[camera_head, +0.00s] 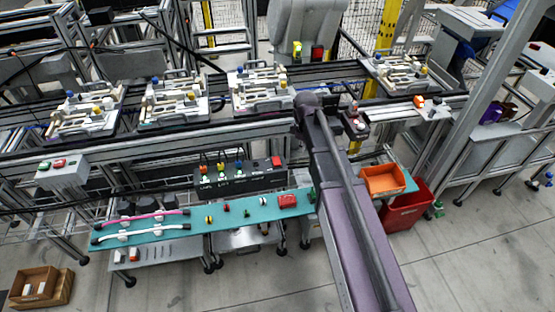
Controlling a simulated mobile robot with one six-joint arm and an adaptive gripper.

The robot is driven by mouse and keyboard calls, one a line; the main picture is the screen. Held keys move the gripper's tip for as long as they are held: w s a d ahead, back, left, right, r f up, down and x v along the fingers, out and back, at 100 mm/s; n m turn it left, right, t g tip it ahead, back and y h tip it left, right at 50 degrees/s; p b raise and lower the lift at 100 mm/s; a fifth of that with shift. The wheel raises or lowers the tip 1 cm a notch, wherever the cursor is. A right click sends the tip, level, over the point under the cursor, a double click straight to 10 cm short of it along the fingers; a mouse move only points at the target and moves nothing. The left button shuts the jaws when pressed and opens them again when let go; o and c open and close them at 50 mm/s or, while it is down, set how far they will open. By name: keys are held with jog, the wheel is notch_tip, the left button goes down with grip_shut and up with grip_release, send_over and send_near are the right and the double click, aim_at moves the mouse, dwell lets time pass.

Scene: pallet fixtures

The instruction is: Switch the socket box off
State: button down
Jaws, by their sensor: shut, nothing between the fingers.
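The socket box (240,180) is a long black box at the middle of the picture, behind the teal shelf. My arm rises from the bottom right to an elbow just above and right of the box. My gripper cannot be made out; the part of the arm beyond the elbow is hidden.
The teal shelf (240,213) holds pink and white hoses, small coloured parts and a red block (287,201). An orange bin (383,180) and red crate (408,206) stand right of my arm. Pallet fixtures (262,88) line the conveyor behind.

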aim_at(277, 162)
jog(key=w+a+n, duration=0.7)
jog(key=a, duration=0.2)
notch_tip(277, 162, down, 14)
jog(key=b, duration=1.3)
jog(key=shift+r+b, duration=0.1)
jog(key=shift+b, duration=0.3)
jog(key=shift+s, duration=0.1)
dwell(0.5)
jog(key=shift+s+f+b, duration=0.1)
jog(key=shift+f+b, duration=0.2)
jog(key=shift+t, duration=0.3)
jog(key=shift+w+r, duration=0.1)
jog(key=shift+w, duration=0.1)
